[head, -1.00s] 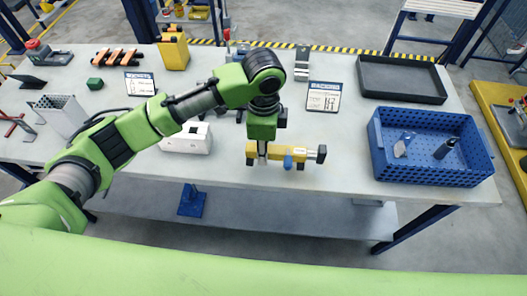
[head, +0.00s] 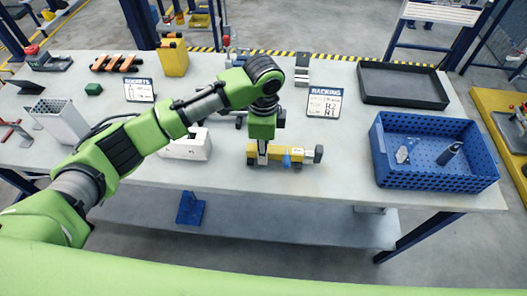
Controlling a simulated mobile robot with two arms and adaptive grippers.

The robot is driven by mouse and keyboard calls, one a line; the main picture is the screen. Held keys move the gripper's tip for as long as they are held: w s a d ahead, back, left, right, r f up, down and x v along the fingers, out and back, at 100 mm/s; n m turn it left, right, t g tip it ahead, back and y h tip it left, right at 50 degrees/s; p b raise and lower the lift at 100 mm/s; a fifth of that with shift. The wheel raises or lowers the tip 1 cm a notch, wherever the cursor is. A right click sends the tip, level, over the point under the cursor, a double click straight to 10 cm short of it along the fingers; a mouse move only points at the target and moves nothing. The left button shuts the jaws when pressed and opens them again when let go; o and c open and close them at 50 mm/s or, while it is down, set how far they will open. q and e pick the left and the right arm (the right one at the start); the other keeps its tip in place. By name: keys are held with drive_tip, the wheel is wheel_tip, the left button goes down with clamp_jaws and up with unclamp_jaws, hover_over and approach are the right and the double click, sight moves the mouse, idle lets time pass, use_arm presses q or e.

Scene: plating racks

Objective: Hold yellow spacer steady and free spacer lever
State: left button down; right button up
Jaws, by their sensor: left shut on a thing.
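The yellow spacer (head: 270,152) lies across the table near its front edge, in the middle of the head view. It has a blue part (head: 286,160) on its front, which may be the lever, and a dark knob (head: 318,154) at its right end. My left gripper (head: 262,156) points down from above and is shut on the left part of the yellow spacer. The gripper hides some of the spacer behind it. My right gripper is not in view.
A blue perforated crate (head: 380,160) with small items stands to the right, with a dark grey tray (head: 402,101) behind it. A white box (head: 188,152) stands left of the spacer. A sign reading RACKING (head: 324,102) stands behind. The table between spacer and crate is clear.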

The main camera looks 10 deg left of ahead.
use_arm(q)
drive_tip(key=shift+f, duration=0.55)
idle(0.6)
drive_tip(key=c, duration=1.8)
unclamp_jaws()
drive_tip(key=shift+c, duration=0.5)
clamp_jaws()
